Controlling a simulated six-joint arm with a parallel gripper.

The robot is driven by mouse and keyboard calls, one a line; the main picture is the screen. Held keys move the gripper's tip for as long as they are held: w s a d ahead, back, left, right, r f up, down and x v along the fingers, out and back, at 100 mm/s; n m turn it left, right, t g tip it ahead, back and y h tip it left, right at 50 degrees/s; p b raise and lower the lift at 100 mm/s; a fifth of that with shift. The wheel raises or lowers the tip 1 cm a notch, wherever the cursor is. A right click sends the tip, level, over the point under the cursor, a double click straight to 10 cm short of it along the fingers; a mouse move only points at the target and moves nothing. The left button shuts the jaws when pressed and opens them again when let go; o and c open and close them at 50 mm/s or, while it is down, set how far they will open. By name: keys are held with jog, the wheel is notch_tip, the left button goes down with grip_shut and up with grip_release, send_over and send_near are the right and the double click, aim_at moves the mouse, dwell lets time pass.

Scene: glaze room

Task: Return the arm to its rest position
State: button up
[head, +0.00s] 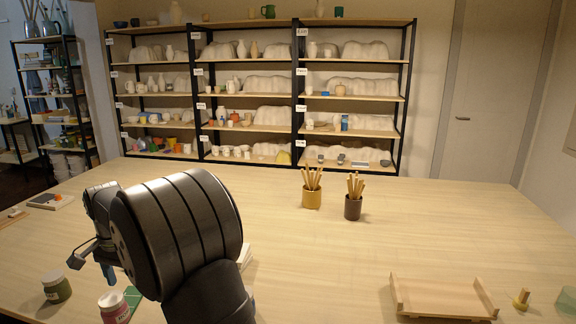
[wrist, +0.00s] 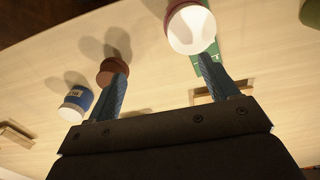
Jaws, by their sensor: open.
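My arm stretches over the left part of the table (head: 380,245) in the head view, its dark rounded links hiding much of what lies behind. My gripper (wrist: 162,68) shows in the wrist view with its two blue fingers spread and nothing between them. In the head view only a small blue part of the gripper shows, beside the wrist. In the wrist view a jar with a pale round face (wrist: 193,30) shows by the tip of the right finger, and a brown round thing (wrist: 114,71) by the left fingertip. I cannot tell whether either touches.
A green jar (head: 57,287) and a reddish jar (head: 114,307) stand at front left. Two pots of sticks, yellow (head: 312,198) and brown (head: 353,207), stand mid-table. A wooden tray (head: 440,302) lies front right. The table's centre is clear. Shelves (head: 250,90) stand behind.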

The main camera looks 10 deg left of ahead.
jog(key=w+d+r, duration=0.4)
jog(key=d, duration=0.2)
jog(key=w+d+f+m, duration=0.3)
jog(key=w+d+m, duration=0.7)
jog(key=w+m, duration=0.55)
jog(key=s+a+f+m, duration=0.2)
jog(key=s+a+f, duration=0.1)
jog(key=a, duration=0.3)
jog(key=shift+f, duration=0.55)
jog(key=shift+a, duration=0.1)
